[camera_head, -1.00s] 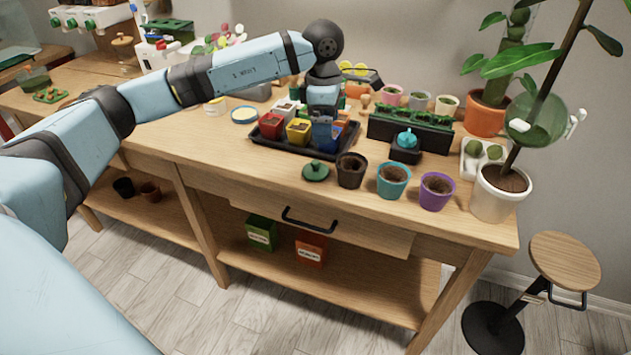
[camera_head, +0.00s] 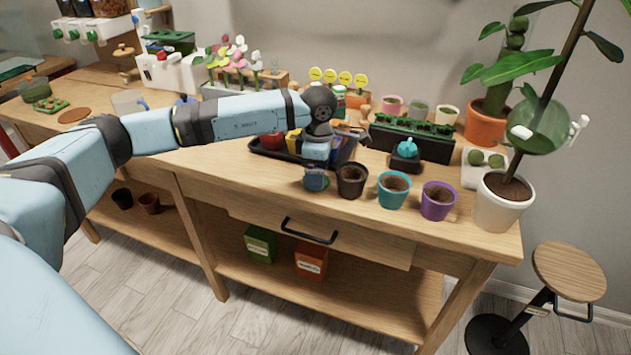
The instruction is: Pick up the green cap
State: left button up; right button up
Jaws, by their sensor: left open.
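My left gripper (camera_head: 316,180) points down at the front of the wooden table, just left of the black pot (camera_head: 352,187). It is open. The green cap, a dark green round lid with a knob, lay on the table at this spot a second ago. It is now almost wholly hidden by my left gripper, and I cannot tell whether the fingers touch it. My right gripper is not in view.
A teal pot (camera_head: 393,193) and a purple pot (camera_head: 438,205) stand right of the black pot. A black tray (camera_head: 268,153) with small pots is close behind my left gripper. The table front (camera_head: 250,190) to the left is clear.

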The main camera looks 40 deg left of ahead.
pick_arm(q)
notch_tip(320, 180, down, 2)
jog(key=shift+f, duration=0.1)
jog(key=c, duration=0.7)
